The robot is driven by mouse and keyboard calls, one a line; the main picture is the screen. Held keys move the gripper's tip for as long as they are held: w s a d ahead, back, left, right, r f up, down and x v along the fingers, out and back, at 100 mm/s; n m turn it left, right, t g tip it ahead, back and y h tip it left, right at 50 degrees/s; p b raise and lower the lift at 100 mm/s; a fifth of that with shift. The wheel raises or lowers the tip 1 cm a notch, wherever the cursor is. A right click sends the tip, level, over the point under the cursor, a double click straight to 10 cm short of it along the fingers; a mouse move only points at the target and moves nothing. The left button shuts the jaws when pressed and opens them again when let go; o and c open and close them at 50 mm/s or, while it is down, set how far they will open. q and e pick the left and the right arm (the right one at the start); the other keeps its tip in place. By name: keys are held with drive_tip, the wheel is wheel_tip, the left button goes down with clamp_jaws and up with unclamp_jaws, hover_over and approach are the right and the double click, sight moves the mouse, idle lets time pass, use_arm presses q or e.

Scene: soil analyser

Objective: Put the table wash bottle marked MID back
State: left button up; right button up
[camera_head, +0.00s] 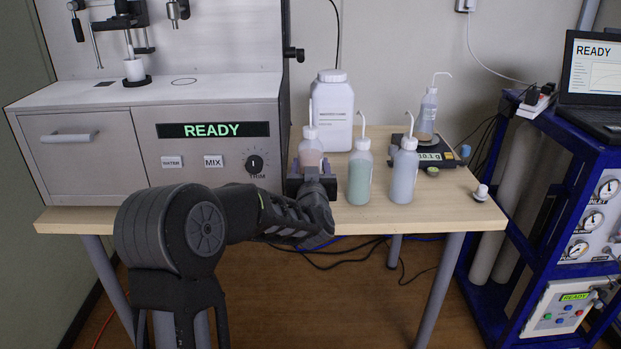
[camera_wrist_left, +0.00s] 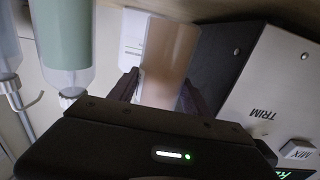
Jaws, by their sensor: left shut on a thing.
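Several wash bottles stand on the wooden table (camera_head: 440,207). My left gripper (camera_head: 311,172) is shut on a wash bottle with pinkish liquid (camera_head: 310,146), beside the analyser's right side. In the left wrist view this pinkish bottle (camera_wrist_left: 168,62) sits between the fingers of the left gripper (camera_wrist_left: 158,92). A green wash bottle (camera_head: 360,172) and a bluish-grey one (camera_head: 403,172) stand to its right. The green one also shows in the left wrist view (camera_wrist_left: 66,35). No MID marking can be read on any bottle. My right gripper is not in view.
The analyser (camera_head: 150,130) with its READY display stands at the left. A large white jar (camera_head: 332,105) is behind the bottles. A scale (camera_head: 445,156) carries another wash bottle (camera_head: 426,115).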

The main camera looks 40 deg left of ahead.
use_arm(q)
drive_tip(key=shift+f, duration=1.35)
drive_tip(key=shift+f+b, duration=0.2)
drive_tip(key=shift+b, duration=0.2)
drive_tip(key=o, duration=1)
drive_tip(key=shift+r, duration=0.1)
drive_tip(key=shift+s+r, duration=0.1)
drive_tip(key=p+v, duration=0.1)
drive_tip(key=v, duration=1.1)
